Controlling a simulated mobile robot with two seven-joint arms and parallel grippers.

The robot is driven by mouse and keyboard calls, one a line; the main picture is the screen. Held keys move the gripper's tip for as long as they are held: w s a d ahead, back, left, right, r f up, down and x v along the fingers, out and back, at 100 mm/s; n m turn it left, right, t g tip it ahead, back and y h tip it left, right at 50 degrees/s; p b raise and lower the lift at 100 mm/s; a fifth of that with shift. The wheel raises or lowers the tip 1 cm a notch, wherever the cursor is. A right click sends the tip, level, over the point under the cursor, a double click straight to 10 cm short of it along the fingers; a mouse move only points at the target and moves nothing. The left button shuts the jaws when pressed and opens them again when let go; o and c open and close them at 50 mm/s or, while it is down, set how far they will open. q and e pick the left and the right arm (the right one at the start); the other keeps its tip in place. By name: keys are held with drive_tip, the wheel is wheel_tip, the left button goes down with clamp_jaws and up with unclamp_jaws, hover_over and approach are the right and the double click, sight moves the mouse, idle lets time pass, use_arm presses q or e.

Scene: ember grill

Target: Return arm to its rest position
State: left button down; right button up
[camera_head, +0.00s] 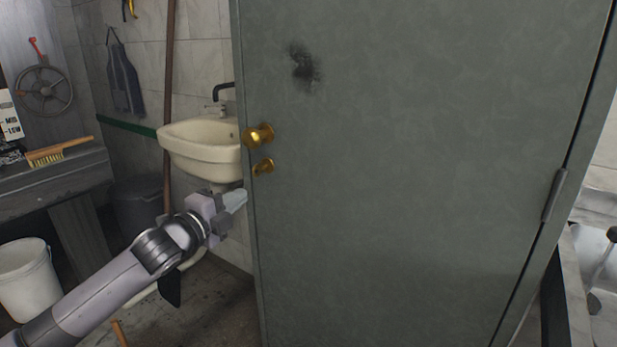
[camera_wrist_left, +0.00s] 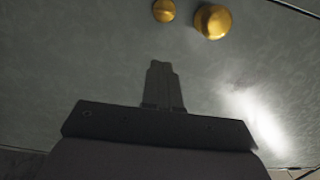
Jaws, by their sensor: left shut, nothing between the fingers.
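My left arm (camera_head: 118,283) comes in from the lower left of the head view. Its gripper (camera_head: 238,198) is shut and empty, close to the left edge of a grey-green door (camera_head: 420,170), below the brass knob (camera_head: 258,136) and the smaller brass lock piece (camera_head: 263,166). I cannot tell whether the fingertips touch the door. In the left wrist view the shut fingers (camera_wrist_left: 163,82) point toward the door surface, with the round knob (camera_wrist_left: 212,21) and the smaller brass piece (camera_wrist_left: 164,10) beyond them. My right gripper is not in view.
A cream sink (camera_head: 200,148) is on the wall behind the gripper. A bench (camera_head: 55,180) with a brush (camera_head: 60,151) stands at the left, above a white bucket (camera_head: 28,279). The door fills the middle and right. Some floor shows beside the arm.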

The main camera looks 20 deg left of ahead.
use_arm(q)
drive_tip(key=s+d+f+n+g+p, duration=0.25)
drive_tip(key=s+d+f+n, duration=0.2)
drive_tip(key=f, duration=0.55)
drive_tip(key=s+d+f+n+g+p, duration=0.1)
drive_tip(key=s+d+f+n+p, duration=0.1)
drive_tip(key=s, duration=0.6)
drive_tip(key=s+d+f+n+g+p, duration=0.2)
drive_tip(key=s+d+f+n, duration=0.3)
drive_tip(key=s+f+n, duration=0.1)
drive_tip(key=s+d+f+n+g+p, duration=0.1)
drive_tip(key=s+d+f+n, duration=0.3)
drive_tip(key=s, duration=0.6)
wheel_tip(320, 180, down, 2)
drive_tip(key=shift+d+f+g+p, duration=0.15)
drive_tip(key=shift+g+p, duration=0.2)
drive_tip(key=shift+p, duration=0.5)
drive_tip(key=shift+s+n, duration=0.1)
drive_tip(key=shift+n, duration=0.15)
